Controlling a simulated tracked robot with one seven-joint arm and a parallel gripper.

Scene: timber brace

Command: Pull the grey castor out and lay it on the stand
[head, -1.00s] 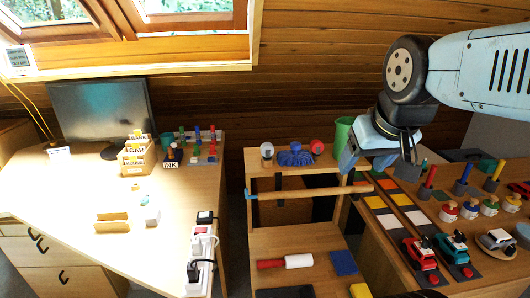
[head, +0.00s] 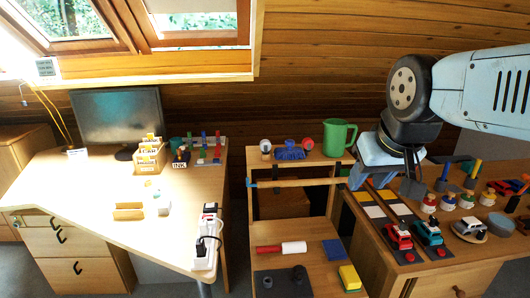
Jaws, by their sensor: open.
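A round grey-white piece (head: 266,146) on a small wooden base stands at the left of the wooden shelf unit's top; it looks like the grey castor, but is too small to be sure.
A wooden rod (head: 300,182) with a blue end spans the shelf unit's front. Toy cars (head: 398,240) and pegs crowd the right bench.

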